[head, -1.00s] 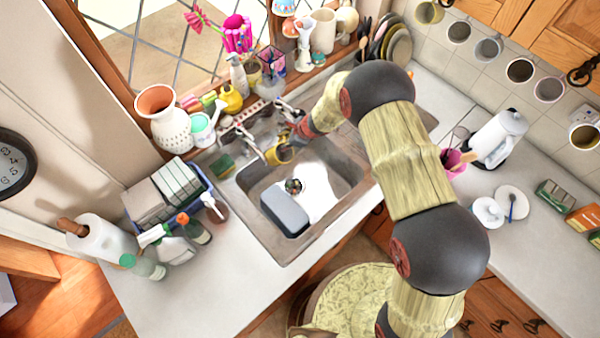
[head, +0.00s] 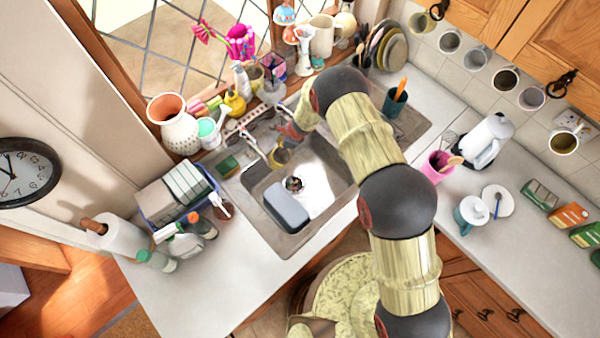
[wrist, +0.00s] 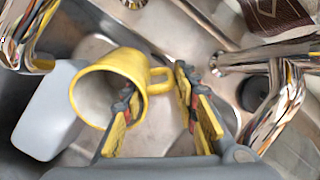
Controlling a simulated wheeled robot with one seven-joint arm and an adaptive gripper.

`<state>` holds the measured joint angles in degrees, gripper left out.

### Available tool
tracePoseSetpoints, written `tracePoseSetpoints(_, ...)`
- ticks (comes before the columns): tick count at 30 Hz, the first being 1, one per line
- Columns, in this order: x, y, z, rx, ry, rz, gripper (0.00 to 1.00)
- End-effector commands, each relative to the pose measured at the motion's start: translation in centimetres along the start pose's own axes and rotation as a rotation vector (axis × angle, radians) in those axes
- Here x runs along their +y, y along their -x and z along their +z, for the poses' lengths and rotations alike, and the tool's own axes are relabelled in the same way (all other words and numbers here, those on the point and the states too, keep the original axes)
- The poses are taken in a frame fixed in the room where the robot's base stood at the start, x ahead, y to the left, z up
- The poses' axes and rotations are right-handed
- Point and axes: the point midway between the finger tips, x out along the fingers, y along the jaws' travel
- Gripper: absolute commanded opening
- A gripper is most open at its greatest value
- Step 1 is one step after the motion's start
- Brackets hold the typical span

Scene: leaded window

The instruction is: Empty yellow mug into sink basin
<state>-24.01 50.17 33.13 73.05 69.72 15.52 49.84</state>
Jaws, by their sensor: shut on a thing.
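The yellow mug (head: 279,157) is over the back left part of the sink basin (head: 322,207), close to the faucet. My gripper (head: 292,134) reaches it from the back. In the wrist view the yellow mug (wrist: 112,88) is tilted with its open mouth toward the camera.
A grey-blue block-like object (head: 287,206) lies in the basin near the drain (head: 294,183). The chrome faucet (head: 252,146) stands behind the basin. A green sponge (head: 228,166) and a white vase (head: 178,130) are to the left.

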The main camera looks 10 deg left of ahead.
Motion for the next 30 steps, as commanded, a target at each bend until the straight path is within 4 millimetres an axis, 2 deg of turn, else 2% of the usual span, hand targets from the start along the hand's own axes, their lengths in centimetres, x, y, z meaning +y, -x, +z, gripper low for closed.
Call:
tracePoseSetpoints(13, -0.1, -1.1, 0.3, 0.062, 0.003, 0.029, 0.0)
tracePoseSetpoints(30, -0.4, -1.4, 1.2, 0.149, 0.004, 0.073, 0.0)
